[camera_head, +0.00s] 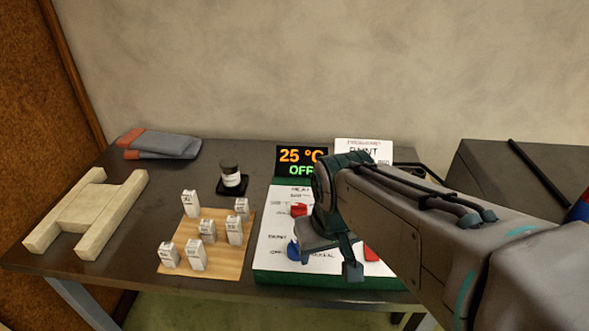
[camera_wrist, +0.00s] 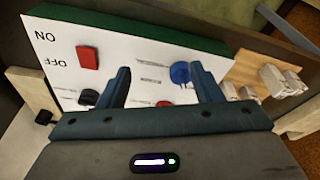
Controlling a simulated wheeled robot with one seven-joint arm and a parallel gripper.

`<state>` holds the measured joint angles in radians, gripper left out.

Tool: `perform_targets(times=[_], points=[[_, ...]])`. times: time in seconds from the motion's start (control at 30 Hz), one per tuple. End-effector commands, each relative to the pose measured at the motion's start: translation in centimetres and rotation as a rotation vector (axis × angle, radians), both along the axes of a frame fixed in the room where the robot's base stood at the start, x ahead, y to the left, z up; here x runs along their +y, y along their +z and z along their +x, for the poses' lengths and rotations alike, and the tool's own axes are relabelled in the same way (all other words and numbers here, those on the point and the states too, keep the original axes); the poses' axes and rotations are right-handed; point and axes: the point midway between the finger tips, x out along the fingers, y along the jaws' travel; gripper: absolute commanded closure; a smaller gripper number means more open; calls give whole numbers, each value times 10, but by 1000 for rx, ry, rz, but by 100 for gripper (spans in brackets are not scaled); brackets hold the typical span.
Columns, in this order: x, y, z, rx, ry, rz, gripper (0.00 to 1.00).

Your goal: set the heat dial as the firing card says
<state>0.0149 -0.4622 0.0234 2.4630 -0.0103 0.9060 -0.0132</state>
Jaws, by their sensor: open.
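The white control panel (camera_head: 272,241) on a green base stands on the table, with a heading that seems to read HEAT. Below it is a red dial (camera_head: 298,209), partly hidden by my arm. In the wrist view the red dial (camera_wrist: 165,103) shows only in part, low between the fingers. My gripper (camera_head: 328,263) hangs over the panel's middle, open and empty. Its two fingers (camera_wrist: 160,70) show apart in the wrist view, with no dial gripped. The firing card (camera_head: 362,149) stands behind the panel; its large word looks like PAINT, and its lower part is hidden.
A display (camera_head: 300,161) reads 25 °C and OFF. The panel also has a blue knob (camera_wrist: 180,73), a red ON/OFF switch (camera_wrist: 88,58) and a black knob (camera_wrist: 88,98).

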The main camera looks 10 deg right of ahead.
Motion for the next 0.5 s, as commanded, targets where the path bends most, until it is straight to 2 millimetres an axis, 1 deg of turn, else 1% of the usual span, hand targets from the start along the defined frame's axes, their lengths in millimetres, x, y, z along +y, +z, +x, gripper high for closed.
perform_targets(times=[0.17, 0.23, 0.4, 0.5], points=[[1, 28, 46, 67, 170, -75, 41], [2, 38, 71, 104, 262, -101, 41], [3, 54, 128, 180, 485, -119, 41], [3, 59, 155, 208, 598, -109, 41]])
